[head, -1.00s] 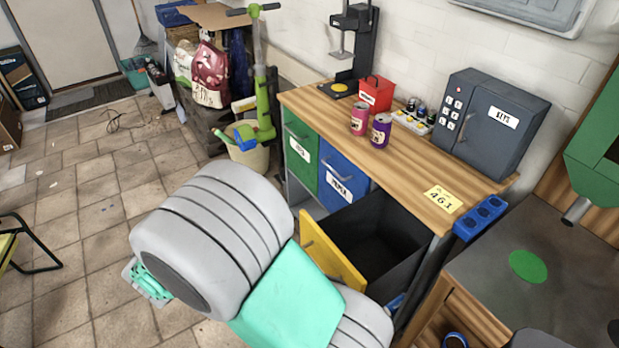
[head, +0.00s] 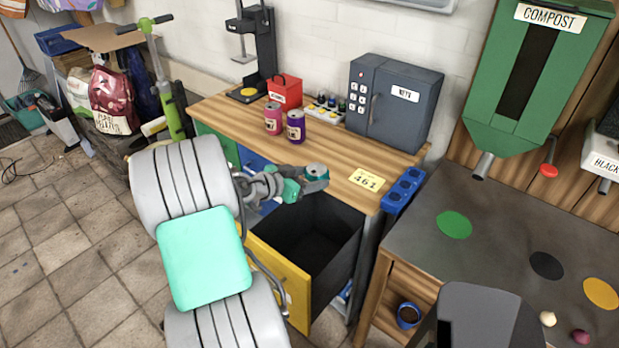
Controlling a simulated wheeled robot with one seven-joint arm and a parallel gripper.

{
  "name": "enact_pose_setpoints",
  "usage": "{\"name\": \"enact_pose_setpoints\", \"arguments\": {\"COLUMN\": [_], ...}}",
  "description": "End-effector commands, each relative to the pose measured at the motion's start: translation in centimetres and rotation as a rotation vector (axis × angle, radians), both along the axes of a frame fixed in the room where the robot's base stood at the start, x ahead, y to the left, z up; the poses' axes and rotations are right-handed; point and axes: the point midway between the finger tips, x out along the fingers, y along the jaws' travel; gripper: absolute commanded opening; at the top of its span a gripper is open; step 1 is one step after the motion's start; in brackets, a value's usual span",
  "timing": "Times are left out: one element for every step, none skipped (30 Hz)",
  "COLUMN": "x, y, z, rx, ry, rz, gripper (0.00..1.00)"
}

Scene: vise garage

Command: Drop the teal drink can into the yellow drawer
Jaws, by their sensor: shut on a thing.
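The teal drink can (head: 316,171) is held in my gripper (head: 312,180), which is shut on it. The can is above the back left part of the open drawer, near the front edge of the wooden bench top. Its lower part is hidden by the gripper fingers. The yellow drawer (head: 279,277) is pulled out, with its yellow front facing the lower left. Its dark inside looks empty where it shows. My arm covers part of the view left of the drawer front.
A pink can (head: 273,119) and a purple can (head: 296,126) stand on the bench top (head: 228,118). A red box (head: 286,92), a grey key safe (head: 395,103) and a yellow 461 note (head: 366,180) are there too. A blue holder (head: 402,190) hangs at the bench's right end.

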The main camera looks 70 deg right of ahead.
Motion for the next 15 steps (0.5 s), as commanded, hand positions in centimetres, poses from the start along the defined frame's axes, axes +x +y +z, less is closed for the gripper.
{"name": "enact_pose_setpoints", "arguments": {"x": [0.0, 0.1, 0.1, 0.1, 0.1, 0.1, 0.1, 0.1, 0.1, 0.1, 0.1, 0.1, 0.1, 0.1, 0.1], "y": [0.0, 0.0, 0.0, 0.0, 0.0, 0.0, 0.0, 0.0, 0.0, 0.0, 0.0, 0.0, 0.0, 0.0, 0.0], "z": [-0.6, -0.9, -1.4, -1.8, -2.2, -2.9, -3.3, -3.8, -4.3, -4.7, -5.0, -5.4, -5.5, -5.6, -5.7], "rx": [0.001, 0.001, 0.000, 0.001, 0.001, 0.001, 0.002, 0.002, 0.001, 0.002, 0.001, 0.001, 0.000, 0.000, -0.001], "ry": [0.001, 0.001, 0.000, 0.001, 0.001, 0.002, 0.001, 0.001, 0.000, 0.001, 0.002, 0.001, 0.001, -0.001, 0.000], "rz": [0.002, 0.002, 0.002, 0.003, 0.003, 0.003, 0.003, 0.003, 0.003, 0.003, 0.003, 0.004, 0.004, 0.004, 0.004], "gripper": [0.14, 0.14, 0.14, 0.14, 0.14, 0.14, 0.14, 0.14, 0.14, 0.14, 0.14, 0.14, 0.14, 0.14, 0.14]}}
